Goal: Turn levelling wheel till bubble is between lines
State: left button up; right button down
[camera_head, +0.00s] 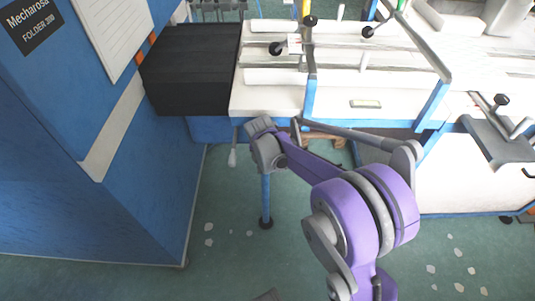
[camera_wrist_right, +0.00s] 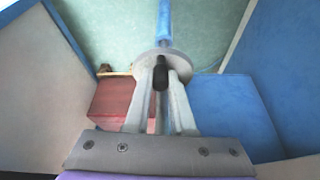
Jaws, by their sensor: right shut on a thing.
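The levelling wheel (camera_wrist_right: 184,62) is a grey disc with a black handle (camera_wrist_right: 161,75), seen in the right wrist view at the lower end of a blue leg (camera_wrist_right: 165,22). My right gripper (camera_wrist_right: 163,82) is shut on the handle, its grey fingers on both sides of it. In the head view my purple right arm reaches to the machine's front, and its wrist (camera_head: 265,145) is beside the front left edge; the wheel and fingertips are hidden there. The bubble level (camera_head: 365,104) is a small pale window on the white front; its bubble is too small to make out. My left gripper is not in view.
The white machine (camera_head: 270,98) has blue frame bars and black-knobbed levers. A black box (camera_head: 190,70) stands at its left, beside a blue cabinet (camera_head: 90,200). A red block (camera_wrist_right: 118,105) and blue panel (camera_wrist_right: 228,105) flank the gripper. Green floor (camera_head: 225,265) is open in front.

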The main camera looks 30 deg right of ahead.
jog(key=shift+a, duration=0.1)
jog(key=c, duration=0.8)
grip_release()
jog(key=shift+o, duration=0.2)
jog(key=p+v, duration=0.3)
jog(key=v, duration=0.7)
jog(key=shift+r, duration=0.4)
jog(key=shift+s+a, duration=0.1)
jog(key=shift+a, duration=0.05)
